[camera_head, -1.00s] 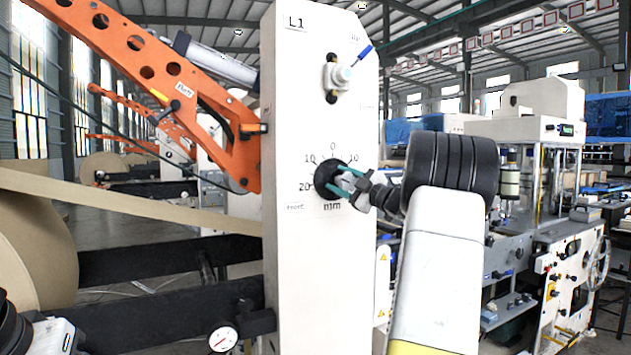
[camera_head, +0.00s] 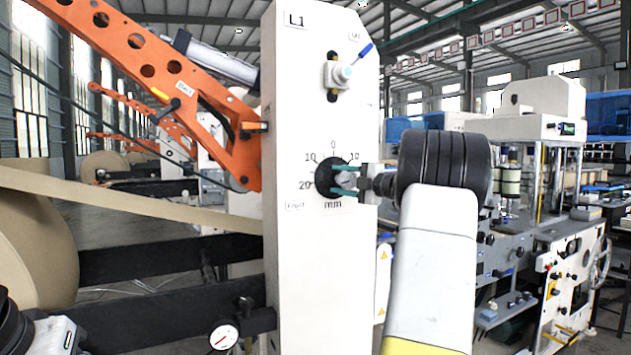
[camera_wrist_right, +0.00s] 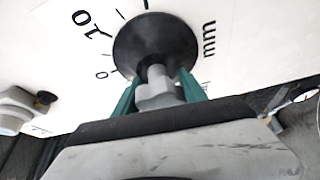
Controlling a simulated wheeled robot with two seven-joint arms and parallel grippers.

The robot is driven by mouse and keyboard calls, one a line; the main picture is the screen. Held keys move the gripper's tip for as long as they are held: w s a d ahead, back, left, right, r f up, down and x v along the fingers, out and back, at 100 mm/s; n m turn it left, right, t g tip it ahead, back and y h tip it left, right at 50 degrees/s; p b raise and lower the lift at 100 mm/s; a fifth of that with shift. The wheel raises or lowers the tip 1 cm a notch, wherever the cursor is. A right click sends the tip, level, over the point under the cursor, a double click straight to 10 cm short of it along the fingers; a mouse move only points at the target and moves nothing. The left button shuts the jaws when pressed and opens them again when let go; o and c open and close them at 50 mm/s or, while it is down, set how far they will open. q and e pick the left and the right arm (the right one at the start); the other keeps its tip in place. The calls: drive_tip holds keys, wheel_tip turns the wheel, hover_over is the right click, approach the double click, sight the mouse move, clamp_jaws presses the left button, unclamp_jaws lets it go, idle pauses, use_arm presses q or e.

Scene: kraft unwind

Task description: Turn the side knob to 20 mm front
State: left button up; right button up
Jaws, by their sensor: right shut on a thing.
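The side knob is a black disc (camera_head: 325,178) with a grey grip on the white L1 panel (camera_head: 303,110). Its printed scale reads 0 at the top, 10 on both sides and 20 at the left, with "mm" and "Front" below. My right gripper (camera_head: 345,178) comes in from the right, its green fingers shut on the grey grip. The right wrist view shows the fingers either side of the grip (camera_wrist_right: 158,92) against the black disc (camera_wrist_right: 155,48). The knob's pointer cannot be made out. At the lower left edge, part of my left arm shows; its gripper does not.
A blue-handled valve (camera_head: 342,73) sits above the knob on the panel. An orange arm (camera_head: 185,95) and a brown paper web (camera_head: 130,208) lie left of it. A dial gauge (camera_head: 223,336) is low left. Machinery stands at right.

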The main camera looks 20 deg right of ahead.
sight(353, 181)
drive_tip(key=shift+f, duration=0.15)
drive_tip(key=o, duration=1.4)
drive_tip(key=shift+c, duration=0.2)
drive_tip(key=shift+s, duration=0.15)
drive_tip(key=v, duration=0.7)
drive_tip(key=shift+s+d, duration=0.15)
drive_tip(key=shift+s, duration=0.15)
